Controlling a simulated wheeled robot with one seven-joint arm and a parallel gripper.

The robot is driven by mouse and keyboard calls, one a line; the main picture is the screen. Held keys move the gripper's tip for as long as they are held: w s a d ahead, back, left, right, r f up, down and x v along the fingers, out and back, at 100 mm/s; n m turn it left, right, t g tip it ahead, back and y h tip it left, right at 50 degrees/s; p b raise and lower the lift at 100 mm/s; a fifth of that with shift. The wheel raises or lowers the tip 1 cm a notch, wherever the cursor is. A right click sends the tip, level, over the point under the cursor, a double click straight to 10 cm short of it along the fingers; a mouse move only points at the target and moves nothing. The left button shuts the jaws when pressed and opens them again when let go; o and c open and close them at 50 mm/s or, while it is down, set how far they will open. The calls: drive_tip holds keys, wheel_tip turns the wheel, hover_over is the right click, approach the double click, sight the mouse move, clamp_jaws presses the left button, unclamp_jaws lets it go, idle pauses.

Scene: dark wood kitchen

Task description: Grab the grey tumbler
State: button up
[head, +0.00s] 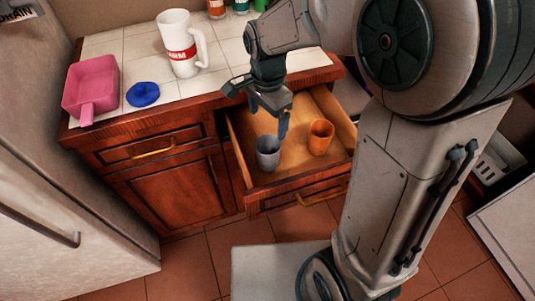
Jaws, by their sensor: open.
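The grey tumbler (267,152) stands upright in the open wooden drawer, near its front left. My gripper (256,105) is open and empty, above the back left of the drawer and a little above the tumbler in the picture. One finger reaches down just behind and to the right of the tumbler's rim; the other is near the drawer's left side. I cannot tell whether the finger touches the tumbler; it looks apart from it.
An orange cup (320,137) stands in the same drawer, right of the grey tumbler. The drawer's walls (240,160) surround both. On the tiled counter are a pink pan (91,87), a blue lid-like disc (143,94) and a white mug (180,45). Several bottles (216,8) stand behind.

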approach(268, 151)
drive_tip(key=shift+s+a+f+b, duration=0.1)
drive_tip(key=shift+s+f+b, duration=0.1)
drive_tip(key=shift+s, duration=0.3)
drive_tip(key=shift+s+a+f+b, duration=0.1)
drive_tip(key=shift+s+b, duration=0.1)
drive_tip(key=shift+s, duration=0.3)
drive_tip(key=shift+s+d+f+b, duration=0.1)
drive_tip(key=shift+s+f+b, duration=0.1)
drive_tip(key=shift+f, duration=1.2)
drive_tip(key=shift+s+f+b, duration=0.1)
drive_tip(key=shift+s+f, duration=0.05)
drive_tip(key=shift+f, duration=1.2)
drive_tip(key=c, duration=1.1)
